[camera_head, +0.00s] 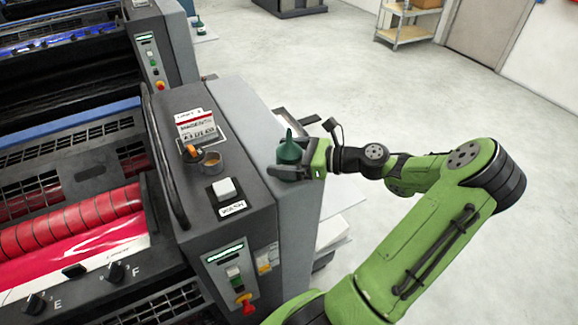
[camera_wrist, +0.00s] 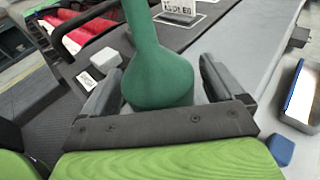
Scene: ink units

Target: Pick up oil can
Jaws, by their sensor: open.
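The oil can is dark green with a round body and a narrow spout. In the head view the oil can (camera_head: 289,150) stands upright on the grey top of the press unit, near its right edge. My gripper (camera_head: 285,172) reaches in from the right at the can's body. In the wrist view the oil can (camera_wrist: 158,75) is between the two grey fingers of my gripper (camera_wrist: 160,85). The fingers are open, with a gap visible on the right side. The can's lower body is partly hidden by the gripper's palm.
A dark handrail (camera_head: 165,165) runs along the left. Open floor (camera_head: 290,65) lies behind.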

